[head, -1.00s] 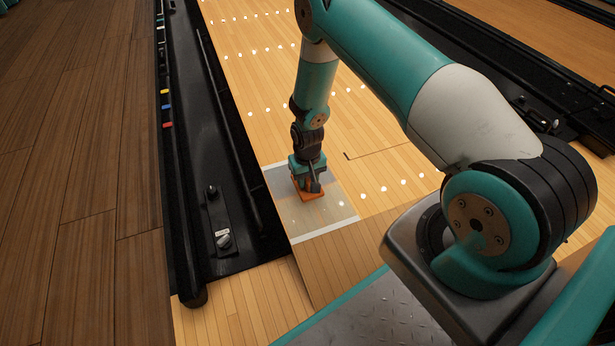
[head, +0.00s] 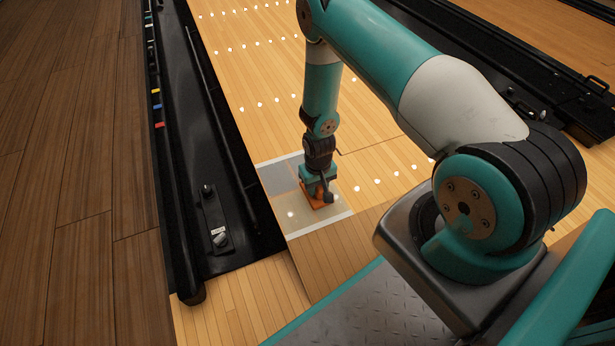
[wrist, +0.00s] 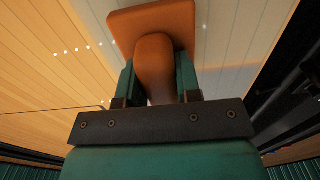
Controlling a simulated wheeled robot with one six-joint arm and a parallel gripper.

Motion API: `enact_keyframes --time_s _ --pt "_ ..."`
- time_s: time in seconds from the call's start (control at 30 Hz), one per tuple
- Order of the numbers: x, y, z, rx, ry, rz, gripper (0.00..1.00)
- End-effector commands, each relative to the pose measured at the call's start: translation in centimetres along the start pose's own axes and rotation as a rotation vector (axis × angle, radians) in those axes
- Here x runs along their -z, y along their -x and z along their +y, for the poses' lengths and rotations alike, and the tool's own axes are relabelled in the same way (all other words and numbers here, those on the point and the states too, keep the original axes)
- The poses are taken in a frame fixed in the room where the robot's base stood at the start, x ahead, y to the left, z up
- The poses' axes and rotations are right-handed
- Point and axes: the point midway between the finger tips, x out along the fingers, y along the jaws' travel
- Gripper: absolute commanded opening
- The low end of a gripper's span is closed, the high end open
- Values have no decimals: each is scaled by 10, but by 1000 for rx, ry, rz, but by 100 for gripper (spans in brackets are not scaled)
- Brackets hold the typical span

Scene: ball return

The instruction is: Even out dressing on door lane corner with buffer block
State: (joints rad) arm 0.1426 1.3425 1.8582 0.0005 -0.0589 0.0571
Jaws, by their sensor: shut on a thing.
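My gripper (head: 318,186) points down and is shut on the orange buffer block (head: 322,203). In the wrist view the block (wrist: 154,22) has a rounded grip between my two green fingers (wrist: 155,85) and a flat rectangular plate beyond it. The block is low at the lane surface; whether it touches is hard to tell. It is over a pale, white-edged patch of dressing (head: 297,223) on the lane corner. The patch looks greyer at its far left (head: 274,178) and clearer in the middle. My arm hides part of its right side.
A black gutter (head: 205,160) with a small fitting (head: 219,238) runs along the lane's left side. Dark wood floor (head: 75,150) lies left of it. Coloured tabs (head: 157,108) sit on the gutter edge. Open lane (head: 265,65) with white dots stretches beyond the patch.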

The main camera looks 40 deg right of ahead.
Motion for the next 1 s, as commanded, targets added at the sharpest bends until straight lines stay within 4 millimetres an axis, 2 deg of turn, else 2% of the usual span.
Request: enact_keyframes --time_s 0.53,0.7,1.0 --pt "-57 2 38 0 -3 -2 13" --pt "-63 0 42 0 0 -1 13" --pt "-62 -5 42 0 0 0 13"
